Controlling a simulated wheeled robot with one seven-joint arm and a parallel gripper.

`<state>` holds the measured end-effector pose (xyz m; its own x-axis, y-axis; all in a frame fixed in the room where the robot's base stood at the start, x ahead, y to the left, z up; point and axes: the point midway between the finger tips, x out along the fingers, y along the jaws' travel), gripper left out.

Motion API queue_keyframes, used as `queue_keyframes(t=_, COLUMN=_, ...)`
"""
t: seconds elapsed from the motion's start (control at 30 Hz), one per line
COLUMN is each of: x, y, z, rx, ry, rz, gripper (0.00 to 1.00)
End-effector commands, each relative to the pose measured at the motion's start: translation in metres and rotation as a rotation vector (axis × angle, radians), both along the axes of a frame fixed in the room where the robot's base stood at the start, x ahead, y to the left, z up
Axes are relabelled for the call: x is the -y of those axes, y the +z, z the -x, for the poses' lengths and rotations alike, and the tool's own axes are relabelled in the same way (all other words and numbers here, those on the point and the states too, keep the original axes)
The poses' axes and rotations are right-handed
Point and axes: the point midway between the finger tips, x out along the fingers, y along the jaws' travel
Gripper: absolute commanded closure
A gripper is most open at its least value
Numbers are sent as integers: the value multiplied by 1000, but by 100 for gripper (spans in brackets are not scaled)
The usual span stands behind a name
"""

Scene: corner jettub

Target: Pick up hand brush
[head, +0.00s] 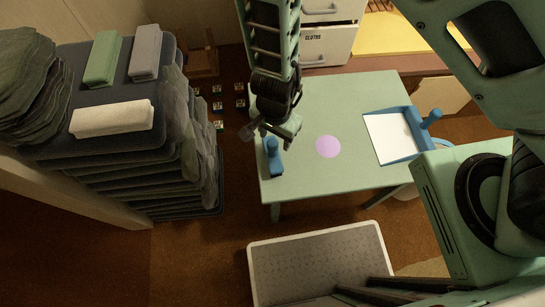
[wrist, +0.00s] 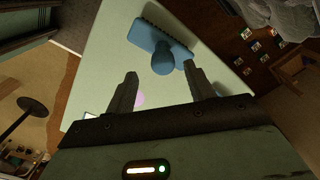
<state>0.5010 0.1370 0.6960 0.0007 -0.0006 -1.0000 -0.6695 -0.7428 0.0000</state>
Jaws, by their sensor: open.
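The hand brush (head: 274,158) is blue and lies near the left edge of the pale green table (head: 345,95). In the wrist view the brush (wrist: 162,44) lies beyond my fingertips, its rounded handle end towards me and its bristled edge away from me. My gripper (head: 266,130) is above the table's left edge, just behind the brush in the head view. In the wrist view my gripper (wrist: 160,82) has its two fingers spread, with nothing between them. The brush appears apart from both fingers.
A blue dustpan (head: 395,136) with a white inside lies at the table's right. A flat purple disc (head: 328,146) lies mid-table. A tall stack of dark folded cloths (head: 180,130) stands left of the table. A grey-topped step (head: 320,265) is in front.

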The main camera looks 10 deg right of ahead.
Motion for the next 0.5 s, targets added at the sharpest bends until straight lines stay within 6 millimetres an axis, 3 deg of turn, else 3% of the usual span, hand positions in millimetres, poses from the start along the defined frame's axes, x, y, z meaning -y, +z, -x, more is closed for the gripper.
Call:
queue_keyframes(t=0.17, x=-1, y=-12, z=0, rx=-1, ry=0, rz=0, gripper=46)
queue_keyframes(t=0.5, x=-7, y=-58, z=0, rx=-2, ry=2, rz=1, gripper=46)
